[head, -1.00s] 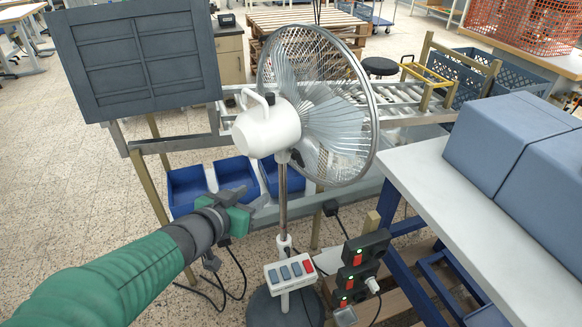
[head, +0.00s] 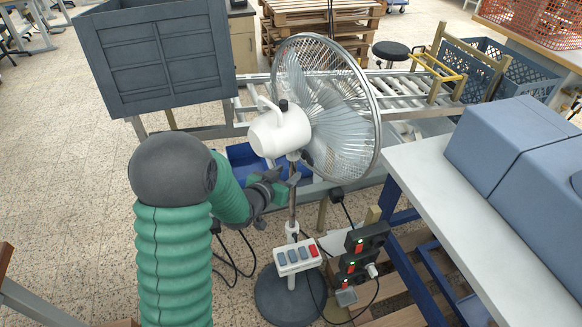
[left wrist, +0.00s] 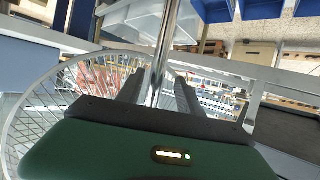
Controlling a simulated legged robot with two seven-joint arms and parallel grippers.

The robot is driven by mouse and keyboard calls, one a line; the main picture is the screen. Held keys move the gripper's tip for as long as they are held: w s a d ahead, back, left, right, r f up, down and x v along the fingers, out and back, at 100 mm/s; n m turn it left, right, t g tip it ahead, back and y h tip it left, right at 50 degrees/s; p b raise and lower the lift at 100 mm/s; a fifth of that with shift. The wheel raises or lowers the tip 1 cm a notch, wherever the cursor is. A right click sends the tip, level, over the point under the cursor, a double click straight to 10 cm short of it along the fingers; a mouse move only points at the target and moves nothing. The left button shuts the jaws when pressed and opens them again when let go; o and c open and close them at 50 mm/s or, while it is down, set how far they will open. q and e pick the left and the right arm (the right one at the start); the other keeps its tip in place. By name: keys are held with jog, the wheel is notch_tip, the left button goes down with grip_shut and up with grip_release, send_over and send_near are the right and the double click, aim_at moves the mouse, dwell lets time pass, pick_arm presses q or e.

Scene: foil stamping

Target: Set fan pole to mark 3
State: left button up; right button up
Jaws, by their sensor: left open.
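The fan (head: 279,131) stands on a thin metal pole (head: 293,213) that rises from a round dark base (head: 283,303). My left gripper (head: 288,184) is at the upper part of the pole, just below the fan head. In the left wrist view the pole (left wrist: 168,42) passes between the two open fingers (left wrist: 160,88); I cannot tell whether either finger touches it. A white control box (head: 297,256) with grey buttons and a red one sits low on the pole. I cannot make out any marks on the pole. My right gripper is not in view.
Black socket boxes (head: 366,239) with green lights and cables stand close right of the pole. A white-topped bench (head: 440,190) is to the right. A roller conveyor (head: 400,90) and blue bins (head: 243,154) lie behind. A grey panelled box (head: 155,50) is at left.

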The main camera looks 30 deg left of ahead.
aim_at(291, 172)
pick_arm(q)
jog(key=w, duration=0.2)
jog(key=w+d+f, duration=0.1)
jog(key=shift+w+f, duration=0.1)
jog(key=shift+w, duration=0.25)
jog(key=shift+a+f, duration=0.1)
jog(key=shift+a, duration=0.65)
jog(key=shift+c, duration=1.9)
jog(key=shift+w+d, duration=0.1)
jog(key=shift+d, duration=0.3)
grip_shut()
jog(key=shift+a, duration=0.15)
